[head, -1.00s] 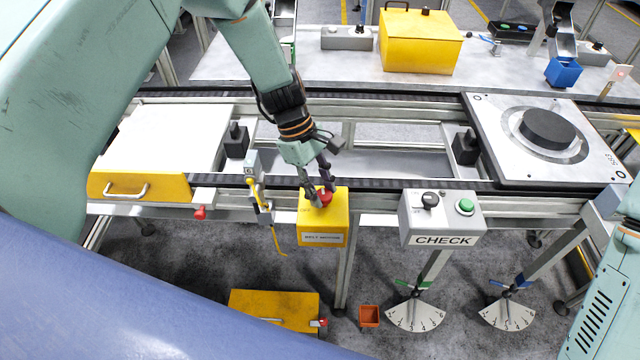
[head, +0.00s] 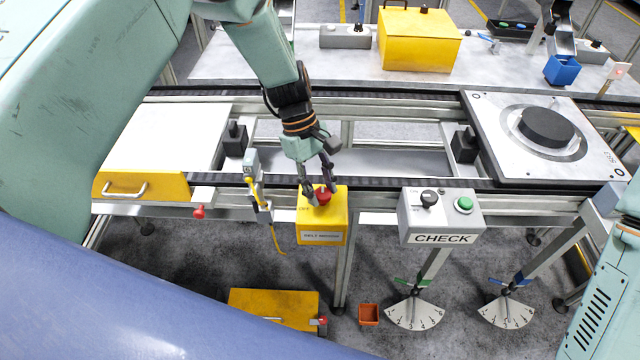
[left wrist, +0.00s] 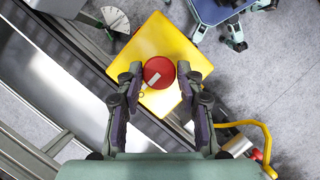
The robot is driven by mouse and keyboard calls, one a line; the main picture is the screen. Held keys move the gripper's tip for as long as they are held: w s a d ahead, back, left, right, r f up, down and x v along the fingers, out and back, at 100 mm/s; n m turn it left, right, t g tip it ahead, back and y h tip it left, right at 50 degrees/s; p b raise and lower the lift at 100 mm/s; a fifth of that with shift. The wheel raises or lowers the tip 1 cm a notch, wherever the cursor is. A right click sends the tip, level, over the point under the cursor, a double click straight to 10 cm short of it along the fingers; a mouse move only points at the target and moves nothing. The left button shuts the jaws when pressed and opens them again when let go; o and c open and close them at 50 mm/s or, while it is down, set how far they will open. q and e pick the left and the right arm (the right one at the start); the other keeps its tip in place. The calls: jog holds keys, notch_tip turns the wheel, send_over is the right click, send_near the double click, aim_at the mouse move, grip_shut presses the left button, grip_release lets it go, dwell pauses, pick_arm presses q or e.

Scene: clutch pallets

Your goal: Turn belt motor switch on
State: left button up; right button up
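The belt motor switch is a yellow box (head: 323,227) with a label on its front and a red knob (head: 323,196) on top, mounted at the conveyor's front edge. The text OFF shows left of the knob. My left gripper (head: 318,190) points down over the box, with its fingers on either side of the knob. In the left wrist view the red knob (left wrist: 158,72), with a pale slanted mark, lies between the fingertips (left wrist: 160,75). The fingers are apart, with a narrow gap seeming to show on each side. Contact cannot be made out. My right gripper is out of view.
A grey CHECK box (head: 440,218) with a black knob and green button stands to the right. A sensor post with a yellow cable (head: 262,195) is close left of the switch. A pallet with a black disc (head: 546,128) lies on the conveyor at right.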

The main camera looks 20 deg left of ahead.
pick_arm(q)
jog(key=o, duration=0.4)
jog(key=v, duration=1.2)
jog(key=shift+w, duration=0.1)
jog(key=shift+f, duration=0.1)
